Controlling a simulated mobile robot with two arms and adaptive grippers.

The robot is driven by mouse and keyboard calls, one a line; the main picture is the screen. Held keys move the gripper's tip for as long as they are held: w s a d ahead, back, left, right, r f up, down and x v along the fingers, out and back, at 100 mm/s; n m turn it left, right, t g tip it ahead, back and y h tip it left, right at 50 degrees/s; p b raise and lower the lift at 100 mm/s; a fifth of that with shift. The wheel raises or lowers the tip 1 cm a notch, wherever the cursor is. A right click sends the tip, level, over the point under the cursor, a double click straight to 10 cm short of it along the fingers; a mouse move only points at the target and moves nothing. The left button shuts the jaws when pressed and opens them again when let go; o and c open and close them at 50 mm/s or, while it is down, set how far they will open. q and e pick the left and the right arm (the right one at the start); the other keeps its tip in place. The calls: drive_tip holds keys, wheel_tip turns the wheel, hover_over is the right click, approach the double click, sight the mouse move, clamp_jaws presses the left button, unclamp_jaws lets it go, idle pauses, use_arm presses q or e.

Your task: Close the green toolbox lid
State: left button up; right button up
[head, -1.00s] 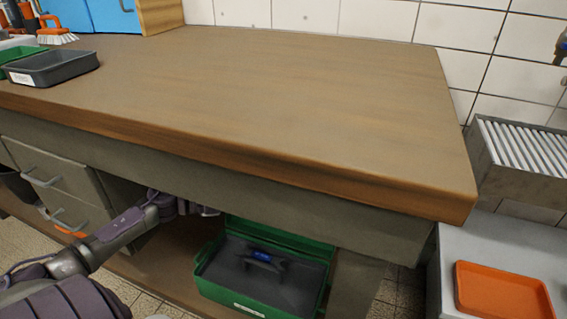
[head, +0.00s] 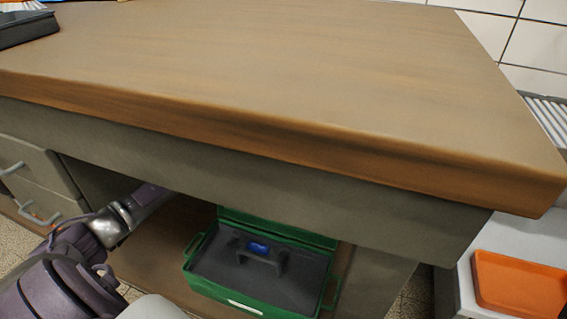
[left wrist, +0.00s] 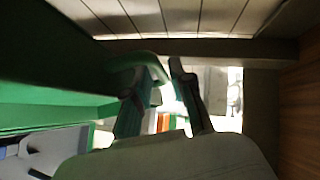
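The green toolbox (head: 232,294) sits on the shelf under the workbench. Its lid (head: 275,229) stands open at the back, its upper part cut off by the bench front. Inside is a dark grey insert with a black and blue item (head: 262,252). My left arm reaches under the bench left of the toolbox; its gripper is hidden in the head view. In the left wrist view the left gripper (left wrist: 164,64) is open, with a gap between its fingers. A green lid surface (left wrist: 40,55) fills the left, and a green loop-shaped part (left wrist: 138,60) is by the left finger. Contact is unclear.
The wooden bench top (head: 270,75) and its grey front (head: 300,185) overhang the toolbox. Drawers with handles (head: 40,212) are at the left. An orange tray (head: 520,285) lies on a grey surface at the right. Bare shelf (head: 165,250) shows left of the toolbox.

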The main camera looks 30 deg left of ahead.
use_arm(q)
drive_tip(key=shift+x, duration=1.2)
clamp_jaws()
